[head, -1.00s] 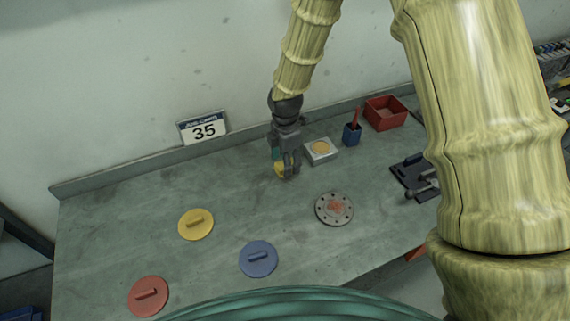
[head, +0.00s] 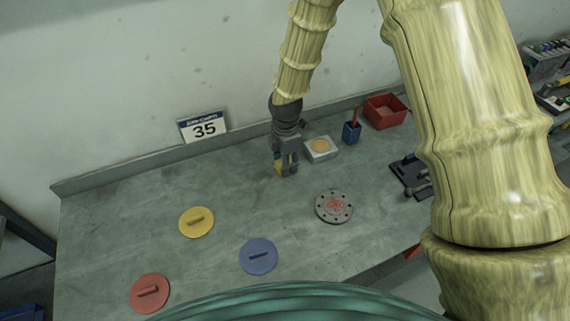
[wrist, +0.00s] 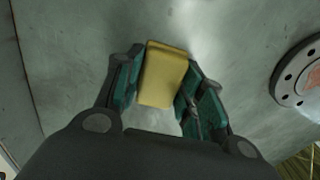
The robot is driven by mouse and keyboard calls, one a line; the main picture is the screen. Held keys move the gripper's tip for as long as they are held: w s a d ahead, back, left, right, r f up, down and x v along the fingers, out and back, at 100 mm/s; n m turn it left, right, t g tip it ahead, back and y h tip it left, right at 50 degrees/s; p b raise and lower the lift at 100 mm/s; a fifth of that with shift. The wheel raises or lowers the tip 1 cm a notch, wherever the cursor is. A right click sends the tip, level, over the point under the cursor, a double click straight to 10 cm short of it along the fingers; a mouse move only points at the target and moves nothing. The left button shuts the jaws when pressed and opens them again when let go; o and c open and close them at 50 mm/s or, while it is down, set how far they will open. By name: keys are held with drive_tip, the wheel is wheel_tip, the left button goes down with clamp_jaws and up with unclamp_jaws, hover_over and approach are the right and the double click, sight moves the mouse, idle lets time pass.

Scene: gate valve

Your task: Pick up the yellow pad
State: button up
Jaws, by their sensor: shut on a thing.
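The yellow pad (wrist: 163,75) is a small flat block, held between the two green-faced fingers of my gripper (wrist: 158,88) in the wrist view. In the head view my gripper (head: 286,168) points down near the back of the bench, left of the grey box with a round yellow top. The pad (head: 278,167) shows there as a small yellow patch partly hidden by the fingers. How far it is above the bench is hard to tell.
The bench (head: 120,220) carries a round flange (head: 334,207), and yellow (head: 196,222), blue (head: 258,256) and red (head: 150,293) discs with handles. The grey box (head: 320,149), blue cup (head: 352,132), red bin (head: 385,111) and job card (head: 203,127) stand at the back.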

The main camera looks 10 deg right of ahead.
drive_tip(key=shift+r+b, duration=0.65)
drive_tip(key=shift+r, duration=0.25)
drive_tip(key=shift+s+a+r+b, duration=0.1)
drive_tip(key=shift+s+r+b, duration=0.15)
drive_tip(key=shift+r+b, duration=0.4)
drive_tip(key=s+a+b, duration=0.1)
drive_tip(key=s, duration=0.4)
drive_tip(key=s+a+r+b, duration=0.1)
drive_tip(key=s+a, duration=0.1)
drive_tip(key=s, duration=0.2)
drive_tip(key=s+a+r+b, duration=0.1)
drive_tip(key=s+a, duration=0.1)
drive_tip(key=s, duration=0.3)
drive_tip(key=shift+s+a+b, duration=0.1)
drive_tip(key=shift+s+b, duration=0.2)
drive_tip(key=shift+b, duration=0.1)
